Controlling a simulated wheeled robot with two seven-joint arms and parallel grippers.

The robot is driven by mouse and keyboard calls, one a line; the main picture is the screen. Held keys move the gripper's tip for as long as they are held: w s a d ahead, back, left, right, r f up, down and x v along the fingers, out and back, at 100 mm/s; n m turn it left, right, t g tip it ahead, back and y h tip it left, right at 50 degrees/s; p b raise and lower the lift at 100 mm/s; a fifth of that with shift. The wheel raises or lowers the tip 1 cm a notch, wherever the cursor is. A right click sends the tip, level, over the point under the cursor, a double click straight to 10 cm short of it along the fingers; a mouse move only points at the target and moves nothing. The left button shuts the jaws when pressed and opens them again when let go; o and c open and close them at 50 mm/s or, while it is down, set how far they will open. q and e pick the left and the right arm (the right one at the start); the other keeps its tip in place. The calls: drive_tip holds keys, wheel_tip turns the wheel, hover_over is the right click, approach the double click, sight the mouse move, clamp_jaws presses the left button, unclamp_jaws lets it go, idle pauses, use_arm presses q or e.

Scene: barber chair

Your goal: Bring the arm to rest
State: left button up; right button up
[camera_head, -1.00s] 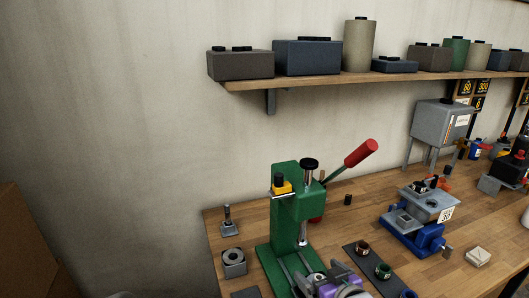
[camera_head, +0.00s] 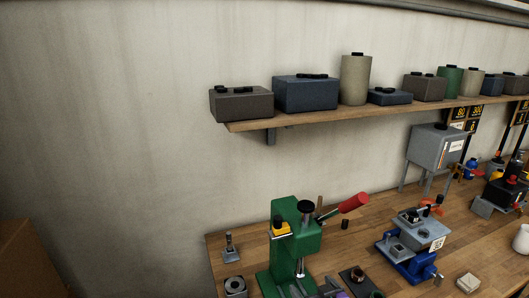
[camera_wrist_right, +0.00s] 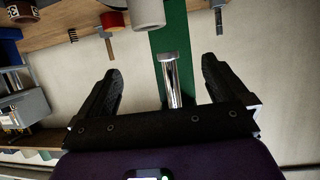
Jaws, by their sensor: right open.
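My right gripper (camera_head: 330,291) shows only partly at the bottom edge of the head view, low by the green press (camera_head: 296,238). In the right wrist view my gripper (camera_wrist_right: 160,70) has its two black fingers spread wide with nothing held. The green press column (camera_wrist_right: 172,35) and a shiny metal rod (camera_wrist_right: 173,78) show beyond and between the fingers. I cannot tell the distance to them. The press's red lever handle (camera_head: 350,203) slants up to the right. My left gripper is not in view.
The wooden bench (camera_head: 375,225) also carries a blue vise-like device (camera_head: 408,262), a grey cabinet on legs (camera_head: 436,148) and a small ring block (camera_head: 235,286). A shelf (camera_head: 300,121) with boxes and canisters hangs above. The wall space at left is clear.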

drive_tip(key=shift+d+f+m+h+p, duration=0.3)
drive_tip(key=shift+d+f+h+p, duration=0.1)
drive_tip(key=shift+p, duration=0.85)
drive_tip(key=shift+s+d+f+m+h+p, duration=0.1)
drive_tip(key=shift+d+f+m+h+p, duration=0.2)
drive_tip(key=shift+d+f+h+p, duration=0.25)
drive_tip(key=shift+a, duration=0.15)
